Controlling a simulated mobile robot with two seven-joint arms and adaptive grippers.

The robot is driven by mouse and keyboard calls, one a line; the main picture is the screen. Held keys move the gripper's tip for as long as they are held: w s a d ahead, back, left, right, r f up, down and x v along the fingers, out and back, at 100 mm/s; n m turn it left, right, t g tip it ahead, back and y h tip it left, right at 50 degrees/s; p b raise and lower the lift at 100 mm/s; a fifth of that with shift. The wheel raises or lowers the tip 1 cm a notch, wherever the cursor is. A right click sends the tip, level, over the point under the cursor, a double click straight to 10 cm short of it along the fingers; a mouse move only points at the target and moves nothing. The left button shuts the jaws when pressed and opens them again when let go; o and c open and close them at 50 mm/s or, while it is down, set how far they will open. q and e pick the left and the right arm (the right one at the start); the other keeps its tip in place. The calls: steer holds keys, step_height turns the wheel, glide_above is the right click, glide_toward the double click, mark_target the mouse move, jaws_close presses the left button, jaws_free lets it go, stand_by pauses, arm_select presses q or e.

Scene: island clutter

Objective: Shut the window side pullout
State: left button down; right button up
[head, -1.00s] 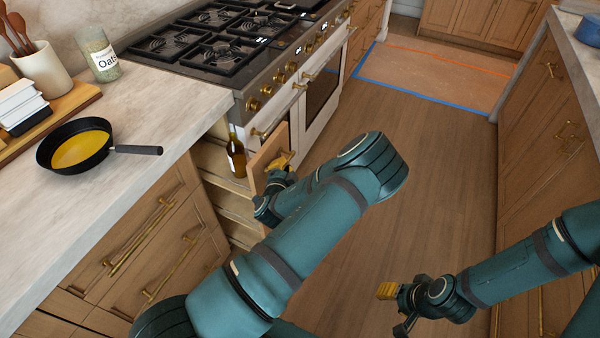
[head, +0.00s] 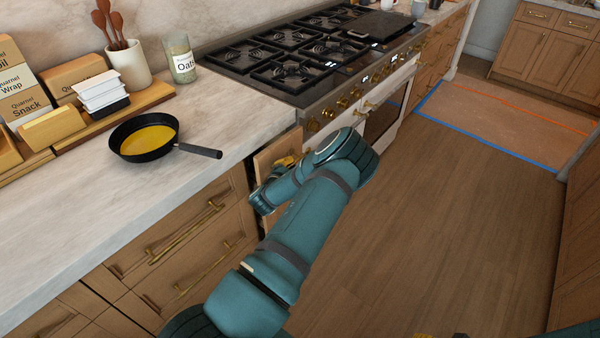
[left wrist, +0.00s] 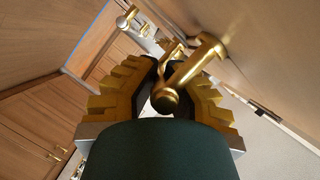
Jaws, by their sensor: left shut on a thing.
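The pullout is the narrow wooden front (head: 272,152) between the drawers and the range. It sits close under the counter edge, and its inside does not show; my arm hides its lower part. My left gripper (head: 285,163) is at the upper part of this front. In the left wrist view my left gripper (left wrist: 170,75) is shut on the gold bar handle (left wrist: 193,70), with a ridged gold finger on each side. The pullout's front (left wrist: 265,45) fills the upper right there. Only a gold tip of my right gripper (head: 424,336) shows at the bottom edge.
The counter (head: 70,235) holds a black pan (head: 145,137) with yellow contents, its handle toward the range. The range (head: 330,100) stands just beyond the pullout. Drawers with gold handles (head: 187,232) lie on the near side. The wooden floor (head: 440,220) is clear.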

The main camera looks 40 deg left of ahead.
arm_select(q)
steer(key=shift+w+a, duration=0.1)
steer(key=shift+a, duration=0.8)
steer(key=c, duration=1)
jaws_free()
steer(key=v, duration=1.2)
